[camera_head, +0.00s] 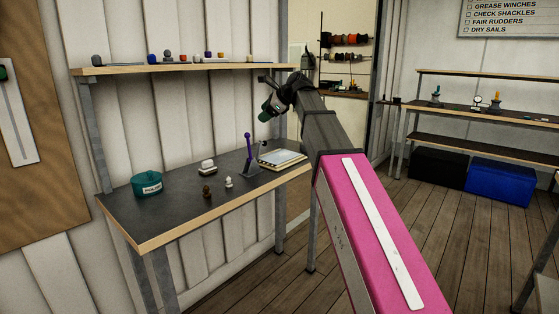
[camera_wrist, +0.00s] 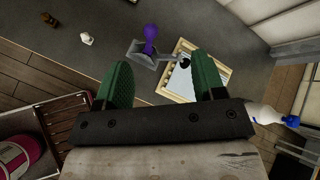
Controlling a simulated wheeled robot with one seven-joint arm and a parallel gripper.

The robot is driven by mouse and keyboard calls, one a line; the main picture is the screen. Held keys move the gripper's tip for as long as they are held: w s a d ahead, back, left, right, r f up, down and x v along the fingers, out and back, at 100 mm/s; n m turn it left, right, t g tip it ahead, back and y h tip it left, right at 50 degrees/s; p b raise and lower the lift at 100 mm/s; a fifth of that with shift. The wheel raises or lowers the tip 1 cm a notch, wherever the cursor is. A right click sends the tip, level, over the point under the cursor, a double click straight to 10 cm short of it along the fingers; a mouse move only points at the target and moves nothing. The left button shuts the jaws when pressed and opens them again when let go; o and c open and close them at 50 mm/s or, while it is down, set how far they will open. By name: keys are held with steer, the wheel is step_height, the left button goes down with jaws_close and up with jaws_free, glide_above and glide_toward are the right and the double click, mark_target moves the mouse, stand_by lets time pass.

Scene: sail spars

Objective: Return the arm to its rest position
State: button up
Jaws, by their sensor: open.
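My gripper (camera_head: 268,106) is at the end of my raised arm, above the right end of the dark workbench (camera_head: 180,202). Its two green fingers (camera_wrist: 162,80) are spread apart in the wrist view, with nothing held between them. Below stand a purple-handled lever (camera_head: 248,152) on a grey base and a light wood-framed tray (camera_head: 284,158). Both also show past the fingers in the wrist view, the lever (camera_wrist: 150,36) and the tray (camera_wrist: 178,92). The gripper looks apart from both.
The bench also holds a teal tub (camera_head: 147,186), a white block (camera_head: 207,167), a small brown piece (camera_head: 207,192) and a small white piece (camera_head: 228,183). A wall shelf (camera_head: 180,69) with small items runs close to the gripper. Open wooden floor (camera_head: 465,225) lies right of my arm.

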steer(key=s+d+f+n+g+h, duration=0.15)
steer(key=d+f, duration=0.25)
steer(key=f, duration=0.6)
steer(key=s+d+f+n+h, duration=0.2)
steer(key=s+d+f+n, duration=0.15)
steer(key=f, duration=0.75)
steer(key=s+d+f+n+h, duration=0.15)
steer(key=d+f, duration=0.25)
steer(key=f, duration=0.6)
steer(key=s+d+f+n+g+h, duration=0.1)
steer(key=s+d+f+n+h, duration=0.1)
steer(key=s+d+f+n, duration=0.3)
steer(key=s+d+f+n+g+h, duration=0.2)
steer(key=s+d+f+n, duration=0.3)
steer(key=s+f, duration=0.8)
step_height(320, 180, down, 5)
steer(key=shift+s+d+f, duration=0.2)
steer(key=shift+s+d, duration=0.2)
steer(key=shift+d, duration=0.85)
steer(key=shift+n, duration=0.25)
